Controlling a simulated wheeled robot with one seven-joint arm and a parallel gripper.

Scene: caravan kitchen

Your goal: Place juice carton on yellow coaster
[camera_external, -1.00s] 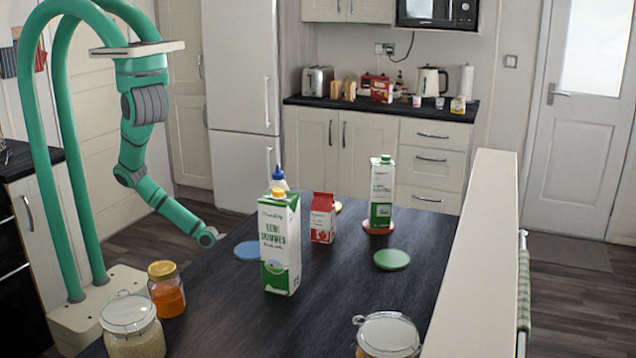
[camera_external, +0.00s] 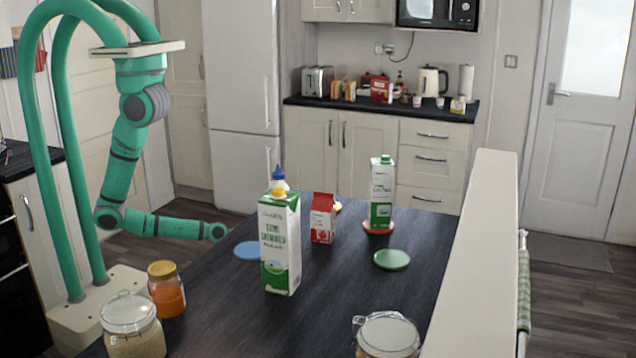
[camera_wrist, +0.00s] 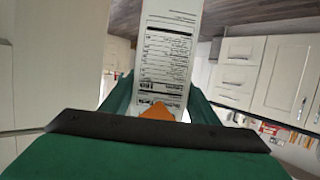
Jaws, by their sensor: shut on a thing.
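In the wrist view my gripper (camera_wrist: 150,103) has its green fingers on both sides of a white carton (camera_wrist: 167,60) with a printed nutrition table; it is shut on this carton. An orange patch shows at the carton's near end. In the external view my arm reaches right, level with the tabletop, and the fingers cannot be made out. I cannot tell which carton there is the held one. A tall green-capped carton (camera_external: 381,195) stands upright on a coral coaster (camera_external: 377,229).
A large milk carton (camera_external: 280,245) with a yellow cap stands at the front; a blue-capped bottle (camera_external: 279,180) is behind it. A blue coaster (camera_external: 248,250) and green coaster (camera_external: 391,259) look bare. Jars (camera_external: 166,288) stand at the front left, and another (camera_external: 388,337) front right.

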